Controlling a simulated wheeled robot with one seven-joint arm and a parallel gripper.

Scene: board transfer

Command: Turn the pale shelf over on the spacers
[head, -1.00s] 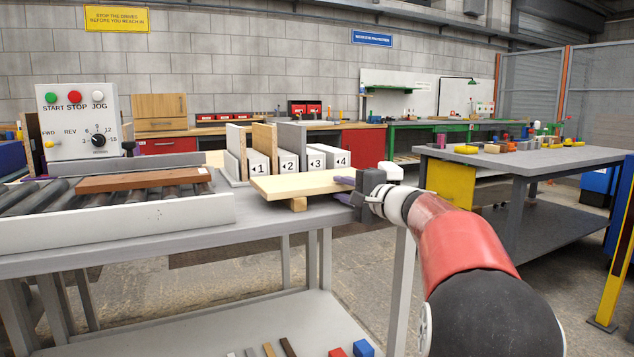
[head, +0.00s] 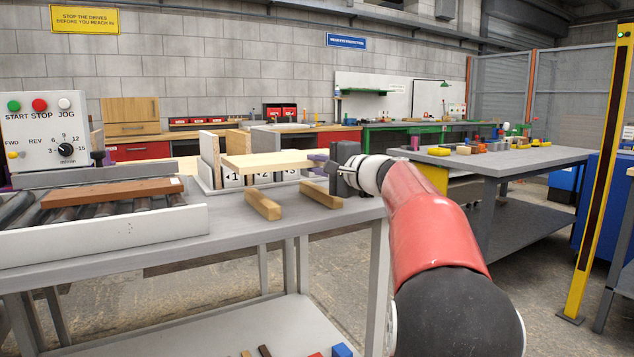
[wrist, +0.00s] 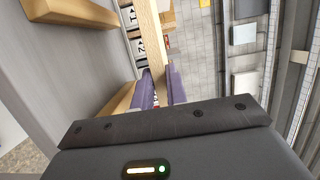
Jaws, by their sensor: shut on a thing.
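The pale shelf (head: 268,160) is a light wooden board, held roughly level in the head view. My gripper (head: 320,162) is shut on its right end. The shelf is clear above the two wooden spacers, the left spacer (head: 263,204) and the right spacer (head: 321,195), which lie apart on the grey table (head: 225,229). In the wrist view the shelf (wrist: 150,36) shows as a narrow strip between my purple fingers (wrist: 162,88). The spacers (wrist: 72,12) lie to its left there. The shelf's underside is hidden.
A rack with numbered slots (head: 214,181) stands just behind the shelf, holding upright boards (head: 210,146); the shelf hides part of it. A roller conveyor (head: 120,221) with a brown board (head: 112,192) is at left. The table front is clear.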

